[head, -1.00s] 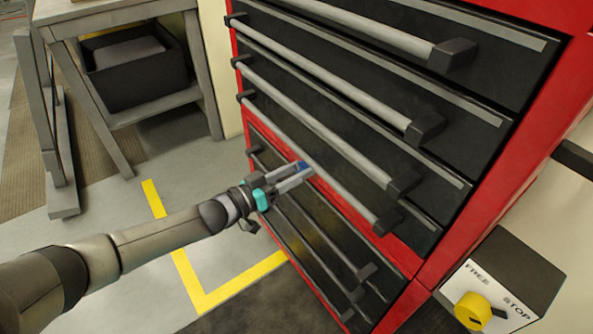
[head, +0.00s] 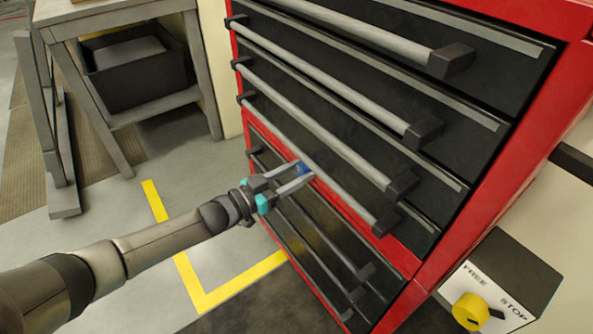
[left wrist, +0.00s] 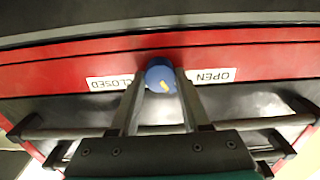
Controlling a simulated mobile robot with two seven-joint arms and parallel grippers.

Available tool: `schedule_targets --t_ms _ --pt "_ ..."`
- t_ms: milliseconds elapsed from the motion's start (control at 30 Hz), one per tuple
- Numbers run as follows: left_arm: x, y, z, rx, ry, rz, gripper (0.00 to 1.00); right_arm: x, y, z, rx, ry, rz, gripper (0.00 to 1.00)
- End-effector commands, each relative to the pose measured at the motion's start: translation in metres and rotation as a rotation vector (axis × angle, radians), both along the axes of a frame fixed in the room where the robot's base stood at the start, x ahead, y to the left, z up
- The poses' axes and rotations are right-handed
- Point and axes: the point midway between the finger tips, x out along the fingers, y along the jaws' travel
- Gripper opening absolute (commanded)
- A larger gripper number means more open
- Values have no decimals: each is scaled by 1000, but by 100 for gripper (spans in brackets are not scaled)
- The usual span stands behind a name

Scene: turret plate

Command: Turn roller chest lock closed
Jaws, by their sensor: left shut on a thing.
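The red roller chest (head: 265,133) with dark drawers fills the right side of the head view. Its lock is a blue round knob (left wrist: 160,75) with a small yellow mark, on a red strip between drawers. In the left wrist view an upside-down CLOSED label (left wrist: 109,82) is left of the knob and an OPEN label (left wrist: 212,75) is right. My left gripper (head: 303,176) is shut on the knob, one finger on each side. In the head view the knob (head: 302,168) is partly hidden by the fingers. My right gripper is out of view.
Grey drawer handles (head: 305,122) stick out above and below my left gripper. A box with a yellow FREE/STOP switch (head: 470,311) is at lower right. A workbench with a black bin (head: 137,75) stands at back left. Floor with yellow lines (head: 240,287) is clear.

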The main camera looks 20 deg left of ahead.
Motion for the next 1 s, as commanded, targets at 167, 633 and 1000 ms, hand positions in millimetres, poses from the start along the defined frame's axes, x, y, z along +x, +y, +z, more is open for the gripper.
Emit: schedule_targets --t_ms 167,633,1000 --pt "0 0 0 132 -102 1 0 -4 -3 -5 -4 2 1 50" --pt "-1 -1 -1 485 -377 1 0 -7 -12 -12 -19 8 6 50" --pt "-2 -1 -3 755 -588 0 0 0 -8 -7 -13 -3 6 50"
